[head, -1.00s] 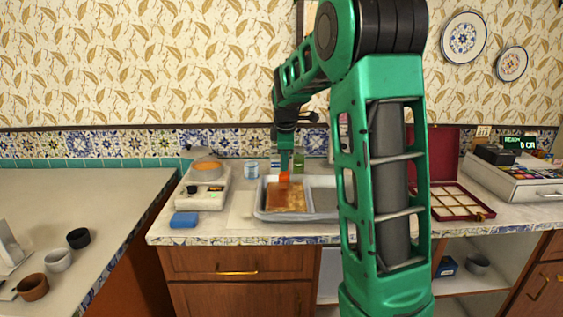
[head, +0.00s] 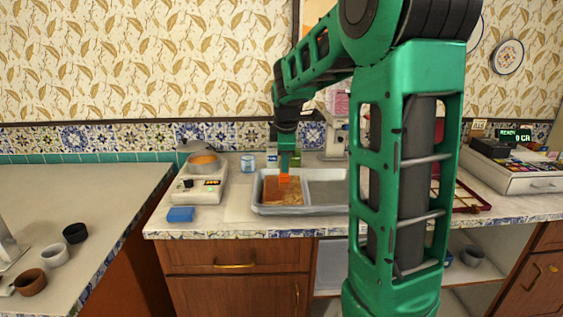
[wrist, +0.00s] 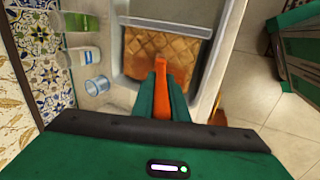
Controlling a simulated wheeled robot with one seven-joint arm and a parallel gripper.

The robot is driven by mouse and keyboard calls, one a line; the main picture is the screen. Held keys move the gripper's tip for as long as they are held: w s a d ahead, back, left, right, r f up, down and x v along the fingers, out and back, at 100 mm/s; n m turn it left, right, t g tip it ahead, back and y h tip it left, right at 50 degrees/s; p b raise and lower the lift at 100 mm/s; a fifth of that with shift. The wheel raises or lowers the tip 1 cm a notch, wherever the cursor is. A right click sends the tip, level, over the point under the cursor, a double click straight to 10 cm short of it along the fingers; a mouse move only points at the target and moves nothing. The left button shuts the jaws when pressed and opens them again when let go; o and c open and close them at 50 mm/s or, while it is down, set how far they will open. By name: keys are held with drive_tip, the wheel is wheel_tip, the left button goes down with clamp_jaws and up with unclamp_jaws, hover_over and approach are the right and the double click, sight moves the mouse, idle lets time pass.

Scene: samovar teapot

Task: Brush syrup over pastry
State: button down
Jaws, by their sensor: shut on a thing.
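The pastry (head: 292,190) is a brown sheet with a diamond pattern, lying in the left half of a grey metal tray (head: 327,207). It also shows in the wrist view (wrist: 180,48). My gripper (head: 284,170) is over the pastry, pointing down. It is shut on an orange brush (wrist: 161,85), whose orange part also shows in the head view (head: 283,179). The brush end is at the pastry; I cannot tell whether it touches. A pan of orange liquid (head: 203,160), perhaps the syrup, sits on a white device at the left.
The white device (head: 186,190) has a display. A blue sponge-like block (head: 180,214) lies in front of it. A red box (head: 470,200) is at the right, partly hidden by my arm. Cups stand on the left counter (head: 105,200).

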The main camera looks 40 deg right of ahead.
drive_tip(key=shift+s+a, duration=1.5)
drive_tip(key=shift+s, duration=1.7)
drive_tip(key=shift+w+d, duration=5.2)
drive_tip(key=shift+w, duration=1.9)
drive_tip(key=s+a, duration=0.7)
drive_tip(key=s, duration=0.4)
drive_tip(key=shift+s+a, duration=0.3)
drive_tip(key=shift+s, duration=0.05)
